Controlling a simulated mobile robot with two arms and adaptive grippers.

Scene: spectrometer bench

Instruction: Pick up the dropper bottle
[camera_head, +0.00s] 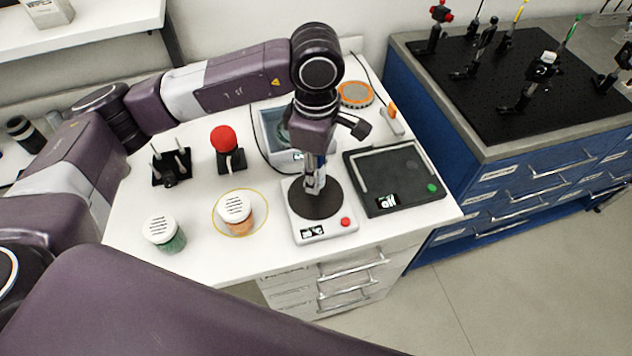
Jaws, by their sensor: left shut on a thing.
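My left gripper (315,182) reaches down from above, over the dark round plate (318,202) of a white bench device. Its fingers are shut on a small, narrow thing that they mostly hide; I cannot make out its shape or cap. I cannot tell whether the held thing touches the plate. No dropper bottle can be clearly made out elsewhere on the white bench (200,265). My right gripper is not in view.
White-capped jars with green (165,235) and orange (238,212) contents stand to the left. Behind them are a red-topped device (225,145) and a black rack (170,167). A black flat device (395,180) lies right. A blue cabinet (455,195) adjoins the bench.

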